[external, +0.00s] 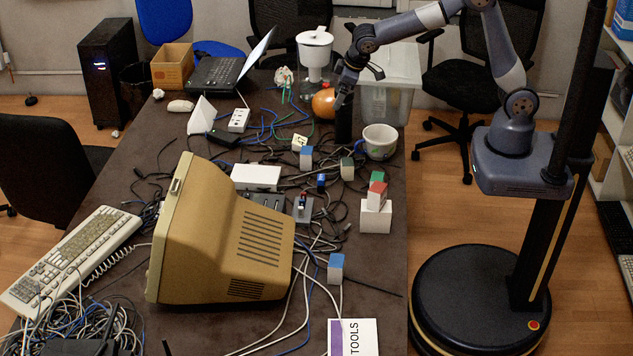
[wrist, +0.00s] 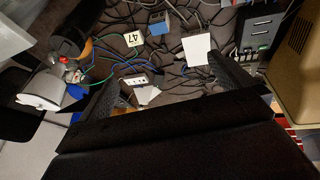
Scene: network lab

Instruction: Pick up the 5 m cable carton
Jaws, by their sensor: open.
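I cannot read a 5 m label on any carton. A blue carton (wrist: 184,20) also shows at the top of the wrist view. My gripper (external: 345,88) is over the table's right side, behind the cartons. In the wrist view my gripper (wrist: 162,90) has its fingers apart with nothing seen held between them.
A black cylinder (external: 343,122) and an orange round object (external: 324,103) stand close to my gripper. A white mug (external: 380,142) is at the right edge. The beige monitor (external: 215,240) blocks the table's front middle. Loose cables cover much of the surface.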

